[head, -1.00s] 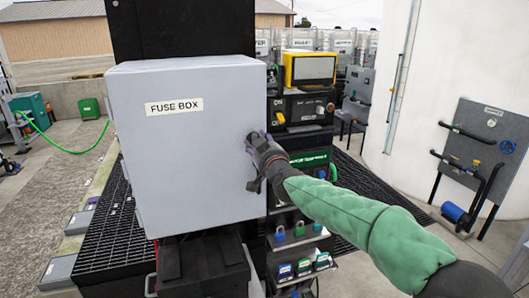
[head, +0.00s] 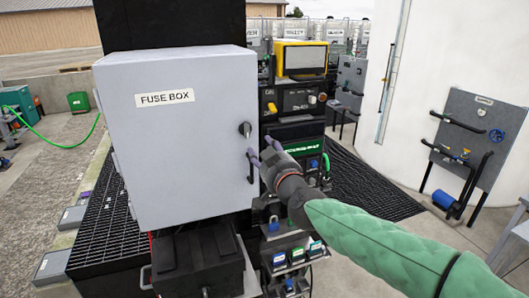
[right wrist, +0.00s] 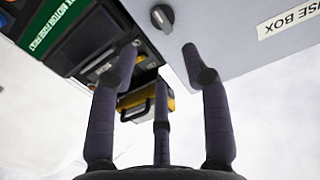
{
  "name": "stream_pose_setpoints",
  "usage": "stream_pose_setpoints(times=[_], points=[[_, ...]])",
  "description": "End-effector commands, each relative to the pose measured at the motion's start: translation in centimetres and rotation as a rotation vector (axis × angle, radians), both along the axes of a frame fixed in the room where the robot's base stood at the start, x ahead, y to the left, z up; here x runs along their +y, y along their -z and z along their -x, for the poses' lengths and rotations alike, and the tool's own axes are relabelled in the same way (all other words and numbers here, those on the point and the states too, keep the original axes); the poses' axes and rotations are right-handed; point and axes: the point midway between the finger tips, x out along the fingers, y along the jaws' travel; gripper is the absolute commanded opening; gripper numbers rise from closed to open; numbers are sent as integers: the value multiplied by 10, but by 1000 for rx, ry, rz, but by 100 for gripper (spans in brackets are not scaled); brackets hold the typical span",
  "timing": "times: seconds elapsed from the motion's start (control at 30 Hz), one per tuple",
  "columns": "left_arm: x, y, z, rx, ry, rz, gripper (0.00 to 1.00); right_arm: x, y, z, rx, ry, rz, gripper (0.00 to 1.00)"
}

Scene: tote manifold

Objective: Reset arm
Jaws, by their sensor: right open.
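My right gripper (head: 262,156) is open and empty beside the right edge of the grey fuse box (head: 180,165). The box door is closed and carries a "FUSE BOX" label. A dark round knob (head: 245,129) and a dark vertical handle (head: 251,165) sit on its right side. The fingertips are close to the handle in the head view; I cannot tell whether they touch it. In the right wrist view the fingers (right wrist: 160,70) are spread with nothing between them, and the knob (right wrist: 161,17) lies beyond them. My left gripper is not in view.
A yellow-framed device (head: 301,59) stands on black equipment right of the box. A black case (head: 200,262) sits below the box. Padlocks and small boxes (head: 297,254) hang on a rack under my arm. A grey panel with pipes (head: 473,140) stands at right.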

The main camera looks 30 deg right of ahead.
Motion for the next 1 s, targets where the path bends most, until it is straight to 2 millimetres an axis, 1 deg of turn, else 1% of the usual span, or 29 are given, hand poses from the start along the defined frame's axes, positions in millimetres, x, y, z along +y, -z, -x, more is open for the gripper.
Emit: stream_pose_setpoints(times=[0.4, 0.47, 0.53, 0.57, 0.67, 0.7, 0.77, 0.8, 0.83, 0.87, 0.9, 0.97, 1.0], points=[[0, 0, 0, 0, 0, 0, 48, 0, 1, -1, 1, 0, 0, 48], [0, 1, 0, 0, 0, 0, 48, 1, 7, -3, 10, -4, -4, 48], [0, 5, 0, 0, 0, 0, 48, 5, 24, -10, 35, -13, -11, 48], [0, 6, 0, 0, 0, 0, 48, 7, 34, -14, 51, -18, -14, 48], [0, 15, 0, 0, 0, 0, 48, 19, 85, -32, 125, -45, -36, 48], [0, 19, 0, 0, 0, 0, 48, 25, 110, -39, 161, -57, -49, 48], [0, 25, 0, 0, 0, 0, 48, 34, 148, -48, 218, -75, -68, 48], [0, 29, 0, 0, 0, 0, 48, 40, 174, -53, 256, -87, -80, 48], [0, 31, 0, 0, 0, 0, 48, 45, 192, -56, 282, -96, -90, 48], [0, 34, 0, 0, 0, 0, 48, 50, 211, -58, 311, -105, -99, 48], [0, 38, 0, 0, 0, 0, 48, 57, 237, -61, 349, -117, -114, 48], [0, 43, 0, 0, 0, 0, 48, 67, 275, -63, 405, -133, -134, 48], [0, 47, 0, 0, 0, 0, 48, 74, 300, -63, 443, -144, -149, 48]])
